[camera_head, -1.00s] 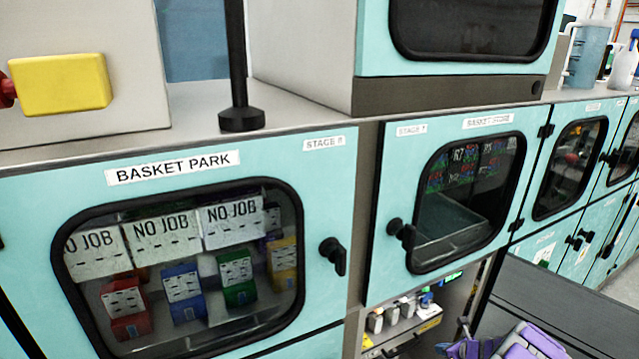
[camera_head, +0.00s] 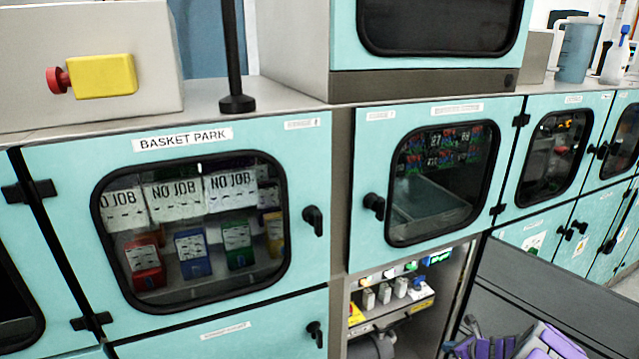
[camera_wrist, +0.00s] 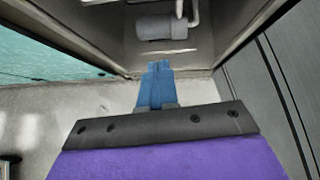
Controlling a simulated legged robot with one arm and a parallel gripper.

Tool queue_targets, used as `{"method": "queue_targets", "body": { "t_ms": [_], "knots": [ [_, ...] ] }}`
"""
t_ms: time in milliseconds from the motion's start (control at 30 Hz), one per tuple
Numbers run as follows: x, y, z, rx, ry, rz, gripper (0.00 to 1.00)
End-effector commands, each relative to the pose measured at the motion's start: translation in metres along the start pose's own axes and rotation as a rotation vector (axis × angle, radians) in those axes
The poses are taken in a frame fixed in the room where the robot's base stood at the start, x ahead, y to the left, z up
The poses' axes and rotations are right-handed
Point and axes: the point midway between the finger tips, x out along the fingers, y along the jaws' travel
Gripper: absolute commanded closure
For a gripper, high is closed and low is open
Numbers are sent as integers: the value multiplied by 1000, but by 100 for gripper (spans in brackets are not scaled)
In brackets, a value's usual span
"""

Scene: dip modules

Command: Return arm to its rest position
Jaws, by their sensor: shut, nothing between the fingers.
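My gripper (camera_wrist: 158,78) shows in the wrist view as two blue fingers pressed together, with nothing held. It points toward an open bay with a grey cylinder and pipe (camera_wrist: 168,26) inside, apart from them. Purple parts of my arm (camera_head: 545,343) show at the bottom right of the head view, folded low in front of the cabinets. I cannot make out the fingertips there.
The closed BASKET PARK door (camera_head: 70,185) and a second closed teal door (camera_head: 365,165) have protruding black handles. A dark grey panel (camera_head: 570,290) stands at right. A yellow box with red button (camera_head: 103,76) sits above.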

Motion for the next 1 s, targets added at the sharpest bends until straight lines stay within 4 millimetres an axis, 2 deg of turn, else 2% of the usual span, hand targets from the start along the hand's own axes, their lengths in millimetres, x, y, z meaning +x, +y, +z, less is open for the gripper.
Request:
{"method": "queue_targets", "body": {
  "t_ms": [267, 467, 600, 700, 833, 1000],
  "knots": [
    [-8, 44, 61, -156, -43, 87, 100],
    [-25, 94, 119, -342, -88, 192, 100],
    [-49, 149, 166, -539, -127, 292, 100],
    [-71, 189, 192, -685, -150, 360, 100],
    [-101, 241, 215, -876, -169, 446, 100],
    [-145, 304, 227, -1122, -181, 557, 100]
  ]
}}
